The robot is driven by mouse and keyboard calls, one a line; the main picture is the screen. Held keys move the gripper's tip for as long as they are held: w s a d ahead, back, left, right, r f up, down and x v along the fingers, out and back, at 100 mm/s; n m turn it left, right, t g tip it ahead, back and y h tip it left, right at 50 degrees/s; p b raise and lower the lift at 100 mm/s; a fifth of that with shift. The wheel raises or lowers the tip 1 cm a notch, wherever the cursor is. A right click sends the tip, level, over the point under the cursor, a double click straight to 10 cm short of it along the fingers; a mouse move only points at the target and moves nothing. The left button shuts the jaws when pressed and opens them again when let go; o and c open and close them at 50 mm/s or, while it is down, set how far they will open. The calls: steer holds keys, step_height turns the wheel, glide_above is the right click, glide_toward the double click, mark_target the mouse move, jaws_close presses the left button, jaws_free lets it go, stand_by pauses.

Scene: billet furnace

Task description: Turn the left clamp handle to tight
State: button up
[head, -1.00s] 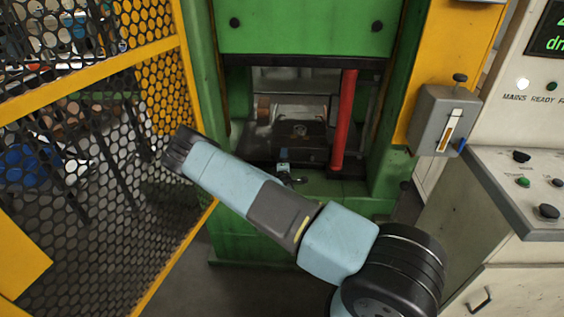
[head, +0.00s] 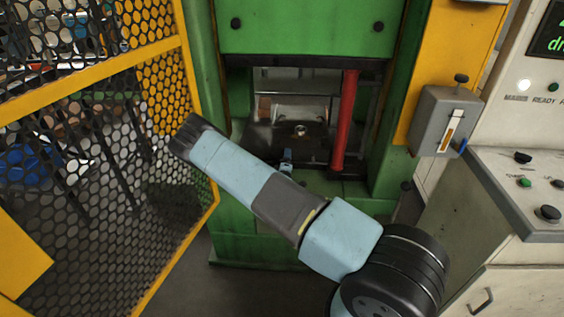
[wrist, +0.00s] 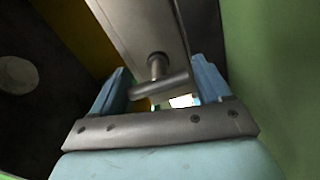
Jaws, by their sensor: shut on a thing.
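In the wrist view, the clamp handle (wrist: 160,86) is a grey metal T-bar on a short round stem. The stem comes out of a long grey metal plate (wrist: 143,28). My gripper (wrist: 160,68) has its two light-blue fingers on either side of the crossbar, shut on it. The crossbar lies slightly tilted, its right end higher in the picture. In the head view, a small light-blue part of my gripper (head: 287,158) shows at the front of the press opening, below the dark bed. My forearm hides much of the area below, and the handle cannot be made out there.
The green press (head: 305,27) frames the opening, with a red vertical post (head: 344,120) at its right. A yellow mesh guard (head: 95,65) stands at the left. A grey lever box (head: 434,120) and a control console (head: 545,165) stand at the right.

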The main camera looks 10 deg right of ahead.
steer(key=shift+d, duration=0.1)
steer(key=o, duration=0.9)
steer(key=shift+s, duration=0.1)
steer(key=v, duration=1.3)
steer(key=shift+s, duration=0.3)
